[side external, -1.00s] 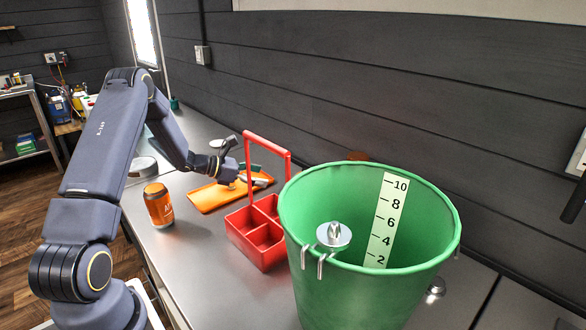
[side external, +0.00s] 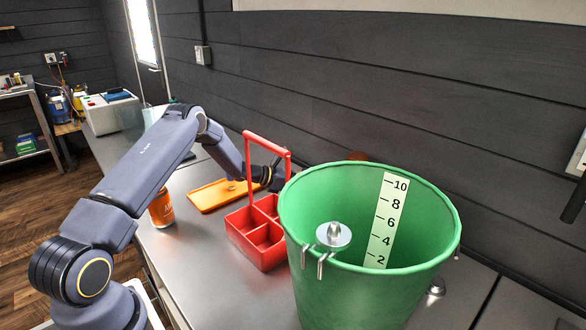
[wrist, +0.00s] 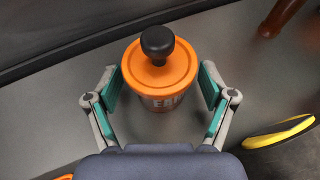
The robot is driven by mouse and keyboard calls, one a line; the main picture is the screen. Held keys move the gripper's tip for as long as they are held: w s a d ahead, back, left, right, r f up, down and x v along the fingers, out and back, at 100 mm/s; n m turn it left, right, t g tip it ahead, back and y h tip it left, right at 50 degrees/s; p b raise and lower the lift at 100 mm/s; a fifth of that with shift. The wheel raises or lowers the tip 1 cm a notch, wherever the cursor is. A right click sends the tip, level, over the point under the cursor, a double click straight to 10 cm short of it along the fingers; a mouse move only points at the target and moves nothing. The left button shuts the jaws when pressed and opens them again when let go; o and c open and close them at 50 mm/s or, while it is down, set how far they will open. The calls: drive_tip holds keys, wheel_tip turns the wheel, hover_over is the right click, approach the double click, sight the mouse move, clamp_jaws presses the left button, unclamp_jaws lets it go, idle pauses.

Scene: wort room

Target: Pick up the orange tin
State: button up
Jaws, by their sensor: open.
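In the wrist view a tin with an orange lid, a black knob and a metallic lettered body (wrist: 148,70) stands upright on the grey worktop. My gripper (wrist: 160,84) is open, with one teal-padded finger on each side of this tin. Gaps show between the pads and the tin. In the side external view my gripper's end is behind the red caddy and the green bucket, and I cannot make out this tin there. Another orange can (side external: 160,208) stands near the worktop's front edge, partly covered by my arm.
A red caddy with a tall handle (side external: 246,250) and a large green bucket (side external: 350,292) stand in front of my gripper. An orange tray (side external: 208,197) lies left of the caddy. In the wrist view, a yellow-and-black object (wrist: 278,134) and a brown object (wrist: 278,16) are at right.

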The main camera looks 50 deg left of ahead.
drive_tip(key=shift+w+d+f, duration=0.1)
drive_tip(key=shift+w, duration=0.05)
clamp_jaws()
idle(0.6)
